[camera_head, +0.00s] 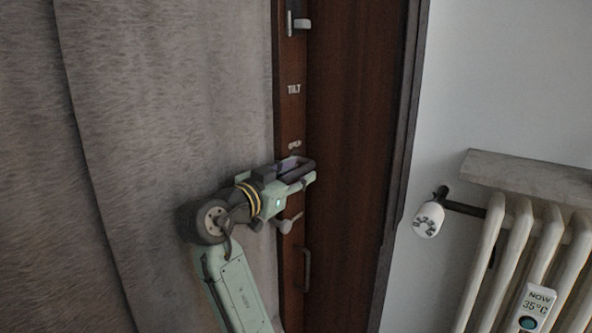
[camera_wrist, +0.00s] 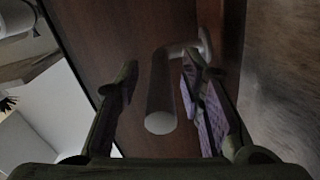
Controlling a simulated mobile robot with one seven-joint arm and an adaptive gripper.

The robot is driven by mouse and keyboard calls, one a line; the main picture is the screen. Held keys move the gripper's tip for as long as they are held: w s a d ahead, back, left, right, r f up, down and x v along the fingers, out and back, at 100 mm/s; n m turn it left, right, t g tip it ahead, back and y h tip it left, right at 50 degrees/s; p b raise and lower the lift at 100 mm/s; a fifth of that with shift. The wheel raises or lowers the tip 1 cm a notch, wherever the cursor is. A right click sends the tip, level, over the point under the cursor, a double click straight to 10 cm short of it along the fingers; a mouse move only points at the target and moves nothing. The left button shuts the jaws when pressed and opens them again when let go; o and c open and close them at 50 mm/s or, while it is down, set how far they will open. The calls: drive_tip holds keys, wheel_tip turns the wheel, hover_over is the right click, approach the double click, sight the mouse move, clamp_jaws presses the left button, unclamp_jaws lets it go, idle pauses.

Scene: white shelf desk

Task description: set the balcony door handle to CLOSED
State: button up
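The balcony door (camera_head: 350,140) is dark brown wood with a narrow strip on its left that carries a "TILT" label (camera_head: 294,89) and a partly hidden label below it (camera_head: 294,145). A pale grey lever handle (camera_head: 288,223) shows just below my gripper (camera_head: 298,172). In the wrist view the handle (camera_wrist: 161,100) bends at its neck, and its rounded end points toward the camera. My gripper (camera_wrist: 160,68) is open, with the handle between its fingers. The right finger is very close to the handle; contact is unclear. A gap shows at the left finger. Any CLOSED label is not visible.
A grey curtain (camera_head: 150,110) hangs left of the door, close behind my arm. A dark pull handle (camera_head: 306,269) is lower on the door. A white radiator (camera_head: 510,240) with a valve knob (camera_head: 428,220) and a shelf (camera_head: 530,175) stand at right.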

clamp_jaws()
idle(0.5)
idle(0.4)
